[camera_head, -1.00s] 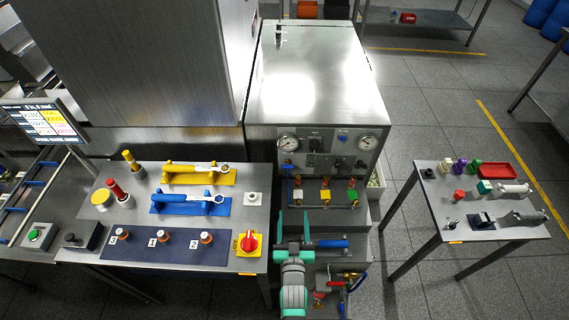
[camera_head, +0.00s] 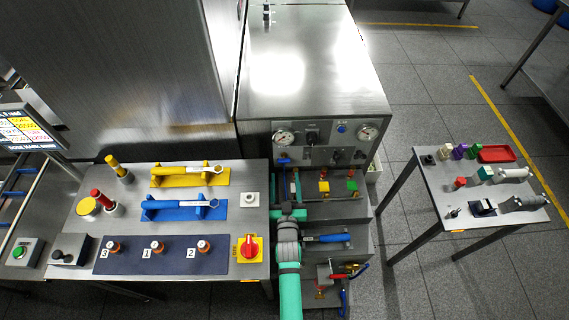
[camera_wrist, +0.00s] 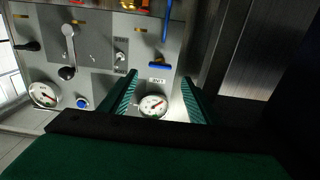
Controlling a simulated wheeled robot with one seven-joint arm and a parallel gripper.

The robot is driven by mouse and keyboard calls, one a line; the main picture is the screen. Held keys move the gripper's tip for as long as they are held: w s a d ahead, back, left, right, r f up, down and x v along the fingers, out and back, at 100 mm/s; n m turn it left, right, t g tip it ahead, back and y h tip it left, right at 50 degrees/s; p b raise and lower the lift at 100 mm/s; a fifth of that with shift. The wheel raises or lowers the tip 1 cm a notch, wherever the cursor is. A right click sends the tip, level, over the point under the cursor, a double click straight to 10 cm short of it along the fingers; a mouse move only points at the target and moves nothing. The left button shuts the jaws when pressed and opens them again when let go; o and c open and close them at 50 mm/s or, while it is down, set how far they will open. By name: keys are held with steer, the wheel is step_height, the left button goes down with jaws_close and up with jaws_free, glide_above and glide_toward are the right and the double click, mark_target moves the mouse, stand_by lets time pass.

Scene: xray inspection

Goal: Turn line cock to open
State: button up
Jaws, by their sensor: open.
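A blue-handled lever (camera_head: 283,161), which looks like the line cock, sits low on the left of the grey machine panel. In the wrist view its blue handle (camera_wrist: 160,66) lies crosswise to a blue stem. A small label beside it is too small to read. My gripper (camera_wrist: 158,80), with green ribbed fingers, is open and empty. In the wrist view the blue handle appears between the fingertips, with no clear contact. In the head view my gripper (camera_head: 287,184) is just below the lever, and my arm covers part of the lower shelf.
A pressure gauge (camera_wrist: 153,105) shows between my fingers. A second gauge (camera_head: 367,133), a black knob (camera_head: 311,136) and a blue button (camera_head: 342,129) share the panel. A tool table (camera_head: 200,222) is at left.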

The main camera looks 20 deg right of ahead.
mark_target(284, 162)
steer(key=x, duration=0.5)
steer(key=shift+a, duration=0.1)
steer(key=shift+x, duration=0.8)
steer(key=shift+w+f, duration=0.1)
steer(key=shift+w, duration=0.25)
steer(key=shift+d, duration=0.25)
steer(key=c, duration=0.9)
steer(key=shift+s, duration=0.1)
steer(key=shift+c, duration=0.8)
